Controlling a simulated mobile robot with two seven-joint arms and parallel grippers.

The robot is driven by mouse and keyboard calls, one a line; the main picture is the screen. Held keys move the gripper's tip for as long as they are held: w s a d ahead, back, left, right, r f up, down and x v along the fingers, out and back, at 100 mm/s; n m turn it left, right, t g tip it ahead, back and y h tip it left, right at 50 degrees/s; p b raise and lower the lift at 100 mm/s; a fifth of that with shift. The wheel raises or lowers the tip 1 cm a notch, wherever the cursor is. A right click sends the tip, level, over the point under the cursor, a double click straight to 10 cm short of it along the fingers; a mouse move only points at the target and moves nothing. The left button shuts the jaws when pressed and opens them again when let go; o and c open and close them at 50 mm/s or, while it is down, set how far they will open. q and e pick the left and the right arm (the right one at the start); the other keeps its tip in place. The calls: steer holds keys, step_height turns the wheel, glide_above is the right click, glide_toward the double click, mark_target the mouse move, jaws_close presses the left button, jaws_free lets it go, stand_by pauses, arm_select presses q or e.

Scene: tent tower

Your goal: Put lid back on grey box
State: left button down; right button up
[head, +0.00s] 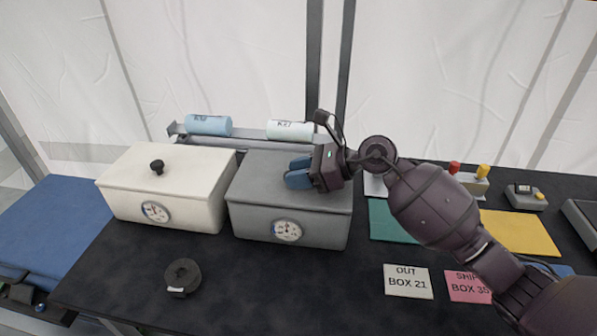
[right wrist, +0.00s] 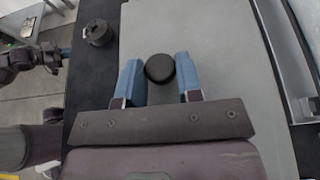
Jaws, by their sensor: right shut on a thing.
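The grey box (head: 255,222) stands on the dark table, with a round dial on its front. Its grey lid (head: 258,172) lies flat over the top and looks level with the rim; I cannot tell whether a thin gap remains. My right gripper (head: 298,174) is over the lid, its blue fingers shut on the lid's black knob (right wrist: 160,68). In the head view the gripper hides the knob. The right wrist view shows the knob between the fingertips, with the lid (right wrist: 215,50) filling the background.
A white box (head: 165,190) with a black knob stands close on the left. Behind is a rack with two rolls (head: 208,125). A black round weight (head: 182,277) lies in front. Cards, including a white card (head: 408,281), and coloured mats lie to the right.

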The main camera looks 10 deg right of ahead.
steer(key=shift+f, duration=0.2)
steer(key=shift+f, duration=0.2)
stand_by(0.3)
steer(key=o, duration=1.1)
steer(key=b+v, duration=0.1)
steer(key=v, duration=0.8)
steer(key=shift+d+r, duration=0.1)
steer(key=shift+d, duration=0.1)
steer(key=shift+s+d+r, duration=0.3)
steer(key=shift+d+r, duration=0.05)
steer(key=shift+d, duration=0.2)
